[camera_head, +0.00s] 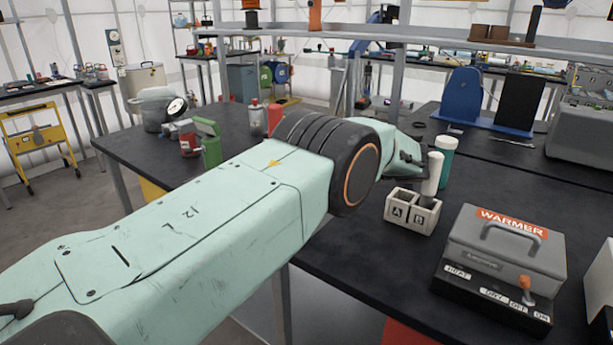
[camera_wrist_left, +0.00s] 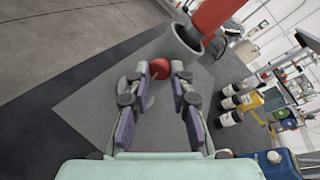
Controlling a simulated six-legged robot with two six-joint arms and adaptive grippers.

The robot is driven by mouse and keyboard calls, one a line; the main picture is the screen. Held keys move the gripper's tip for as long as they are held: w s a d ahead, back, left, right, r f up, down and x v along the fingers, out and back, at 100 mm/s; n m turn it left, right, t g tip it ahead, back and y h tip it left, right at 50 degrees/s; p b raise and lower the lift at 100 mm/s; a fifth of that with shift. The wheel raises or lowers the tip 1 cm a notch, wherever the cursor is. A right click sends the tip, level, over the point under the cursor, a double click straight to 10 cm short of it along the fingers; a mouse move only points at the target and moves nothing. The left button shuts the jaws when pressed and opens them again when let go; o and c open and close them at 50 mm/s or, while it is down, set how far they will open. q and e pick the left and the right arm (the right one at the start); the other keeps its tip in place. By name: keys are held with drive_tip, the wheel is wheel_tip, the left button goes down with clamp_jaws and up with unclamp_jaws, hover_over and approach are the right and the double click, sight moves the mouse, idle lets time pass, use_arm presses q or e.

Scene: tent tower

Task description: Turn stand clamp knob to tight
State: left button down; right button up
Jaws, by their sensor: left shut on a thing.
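A round red knob (camera_wrist_left: 160,68) sits by a grey stand (camera_wrist_left: 100,90) in the left wrist view. Beside it, a red cylinder (camera_wrist_left: 215,18) stands in a grey sleeve (camera_wrist_left: 184,42). My left gripper (camera_wrist_left: 161,73) has its two fingers on either side of the knob and is shut on it. In the head view my left arm reaches in from the lower left and hides the fingertips and the knob. I cannot read the knob's turn angle. My right gripper is in neither view.
In the wrist view, several bottles (camera_wrist_left: 232,102) and a blue container (camera_wrist_left: 272,165) stand at right.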

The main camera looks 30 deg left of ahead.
use_arm(q)
drive_tip(key=shift+f+m, duration=0.15)
drive_tip(key=shift+m, duration=0.25)
drive_tip(key=c, duration=1.2)
unclamp_jaws()
drive_tip(key=shift+a, duration=0.1)
wheel_tip(320, 180, up, 10)
drive_tip(key=shift+r, duration=0.1)
